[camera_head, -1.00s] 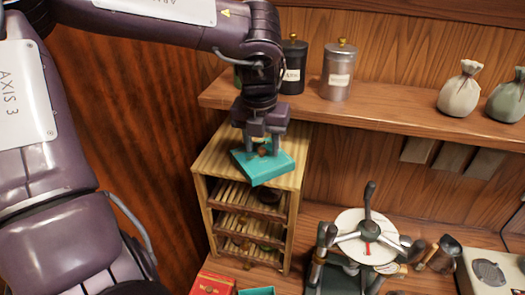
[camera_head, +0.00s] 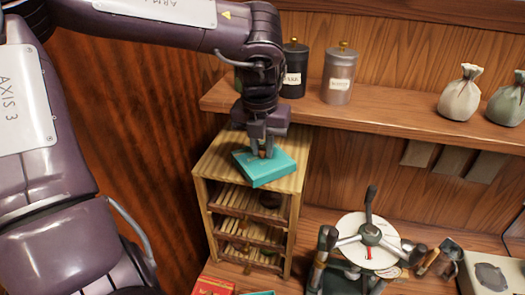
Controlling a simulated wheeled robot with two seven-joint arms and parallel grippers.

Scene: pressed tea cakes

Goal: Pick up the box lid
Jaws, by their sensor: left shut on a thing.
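The teal box lid (camera_head: 264,174) lies on top of the slatted wooden rack (camera_head: 214,164), turned at an angle to it. My left gripper (camera_head: 262,153) points straight down over the lid. Its fingers are closed together at the lid's middle, on the small brown knob there, which they now mostly hide. I see no clear gap between the lid and the rack top. My right gripper is not in view.
Lidded canisters (camera_head: 338,76) and tied pouches (camera_head: 461,92) stand on the shelf behind. A press with a round white plate (camera_head: 350,238) stands right of the rack. A red box (camera_head: 212,287) and a teal edge (camera_head: 262,293) show at the bottom.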

